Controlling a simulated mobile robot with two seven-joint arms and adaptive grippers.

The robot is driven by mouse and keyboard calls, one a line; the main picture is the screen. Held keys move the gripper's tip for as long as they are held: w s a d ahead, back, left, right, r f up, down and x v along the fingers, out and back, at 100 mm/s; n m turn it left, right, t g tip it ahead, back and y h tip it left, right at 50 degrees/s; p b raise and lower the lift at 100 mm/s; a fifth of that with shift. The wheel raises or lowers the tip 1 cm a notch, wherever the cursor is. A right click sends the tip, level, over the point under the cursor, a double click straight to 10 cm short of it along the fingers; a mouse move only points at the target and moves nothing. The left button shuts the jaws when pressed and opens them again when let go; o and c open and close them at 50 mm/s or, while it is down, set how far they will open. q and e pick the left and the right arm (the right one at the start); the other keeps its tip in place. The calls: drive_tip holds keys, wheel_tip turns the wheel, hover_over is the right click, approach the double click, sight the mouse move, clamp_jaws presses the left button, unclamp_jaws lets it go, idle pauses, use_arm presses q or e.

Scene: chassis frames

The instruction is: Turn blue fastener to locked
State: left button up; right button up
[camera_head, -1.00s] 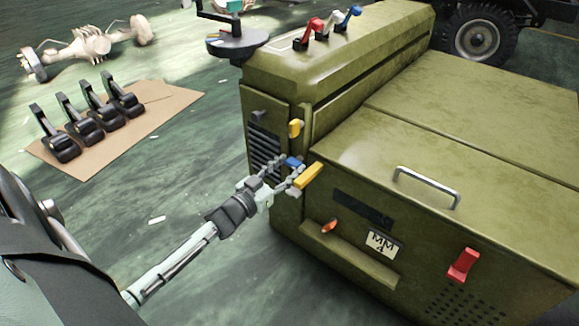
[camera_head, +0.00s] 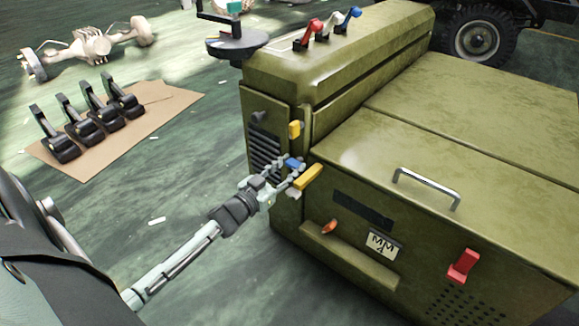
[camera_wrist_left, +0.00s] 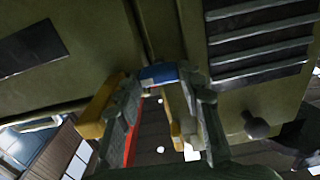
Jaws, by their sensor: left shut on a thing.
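The blue fastener (camera_head: 294,162) sits on the narrow front face of the olive-green chassis, near its vertical corner. My left gripper (camera_head: 290,170) reaches it from the lower left and is shut on it. In the left wrist view, the blue fastener (camera_wrist_left: 158,74) shows between the two fingertips, with the fingers on either side. The fingers partly hide it, so I cannot read its exact angle. My right gripper is not in view.
A yellow handle (camera_head: 308,179) lies just right of the gripper, close to the fingers. Another yellow fastener (camera_head: 295,128) is above. A dark knob (camera_head: 260,116) and vent slats (camera_head: 264,147) are on the left.

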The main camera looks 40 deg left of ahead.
use_arm(q)
drive_tip(key=shift+m, duration=0.9)
drive_tip(key=m, duration=0.2)
drive_tip(key=shift+d+m+p, duration=0.1)
drive_tip(key=shift+m+p, duration=0.2)
drive_tip(key=shift+p, duration=0.05)
drive_tip(key=shift+m, duration=0.9)
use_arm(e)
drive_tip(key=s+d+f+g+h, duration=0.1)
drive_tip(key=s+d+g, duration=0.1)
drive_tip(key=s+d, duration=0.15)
use_arm(q)
drive_tip(key=m, duration=0.2)
drive_tip(key=shift+f+m, duration=0.1)
drive_tip(key=shift+m, duration=0.3)
drive_tip(key=shift+d+m, duration=0.1)
drive_tip(key=shift+m, duration=0.4)
drive_tip(key=m+b, duration=0.2)
drive_tip(key=m, duration=0.4)
drive_tip(key=shift+f+m, duration=0.1)
drive_tip(key=shift+m, duration=0.8)
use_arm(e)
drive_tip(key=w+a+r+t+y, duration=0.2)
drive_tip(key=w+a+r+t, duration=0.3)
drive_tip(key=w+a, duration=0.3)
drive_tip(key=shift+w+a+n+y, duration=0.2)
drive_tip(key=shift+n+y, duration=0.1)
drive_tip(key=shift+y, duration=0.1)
